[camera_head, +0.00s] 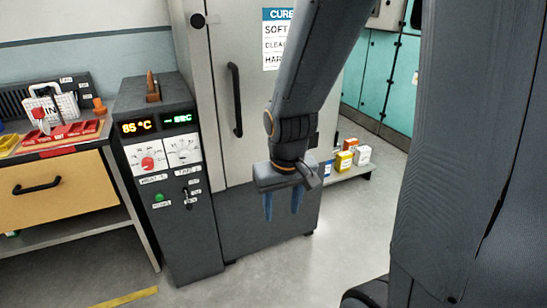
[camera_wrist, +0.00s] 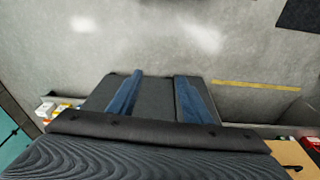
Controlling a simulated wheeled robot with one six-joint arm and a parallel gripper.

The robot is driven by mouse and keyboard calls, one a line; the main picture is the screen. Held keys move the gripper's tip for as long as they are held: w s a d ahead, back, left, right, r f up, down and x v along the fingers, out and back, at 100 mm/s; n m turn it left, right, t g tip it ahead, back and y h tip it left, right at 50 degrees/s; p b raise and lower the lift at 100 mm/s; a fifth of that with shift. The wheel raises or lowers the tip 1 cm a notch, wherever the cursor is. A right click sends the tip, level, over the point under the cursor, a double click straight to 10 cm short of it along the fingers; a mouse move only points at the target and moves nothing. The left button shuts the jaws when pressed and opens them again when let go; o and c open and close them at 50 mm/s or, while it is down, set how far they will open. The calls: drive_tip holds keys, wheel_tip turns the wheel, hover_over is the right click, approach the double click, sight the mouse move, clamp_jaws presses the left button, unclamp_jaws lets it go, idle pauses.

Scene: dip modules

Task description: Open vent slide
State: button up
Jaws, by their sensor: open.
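A dark control cabinet (camera_head: 163,190) stands left of centre in the head view, with lit displays and dials. A small dark lever in a slot (camera_head: 188,197) is on the lower right of its front. It may be the vent slide, but the labels around it are too small to read. My gripper (camera_head: 283,205) hangs with its blue fingers pointing down, well to the right of the lever and apart from it. The fingers also show in the wrist view (camera_wrist: 158,98), spread with nothing held between them. The lever is not identifiable in the wrist view.
A tall grey curing cabinet (camera_head: 220,90) with a long handle stands behind my arm. A bench with a yellow drawer (camera_head: 50,185) and red trays is at the left. Small boxes (camera_head: 352,157) sit on a low shelf at the right. The front floor (camera_head: 255,280) is clear.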

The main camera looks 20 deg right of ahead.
drive_tip(key=w+d+f+t+b, duration=0.45)
drive_tip(key=w+d, duration=0.25)
drive_tip(key=w, duration=0.3)
drive_tip(key=w+d+f+m+t+y+b, duration=0.1)
drive_tip(key=w+d+f+t+b, duration=0.25)
drive_tip(key=w+d+t, duration=0.55)
drive_tip(key=w+d+f+t+b, duration=0.3)
drive_tip(key=w+d+f+b, duration=0.15)
drive_tip(key=w, duration=0.75)
drive_tip(key=shift+g, duration=0.25)
drive_tip(key=w, duration=0.5)
drive_tip(key=w+r, duration=0.1)
drive_tip(key=w, duration=0.2)
drive_tip(key=shift+d, duration=0.3)
clamp_jaws()
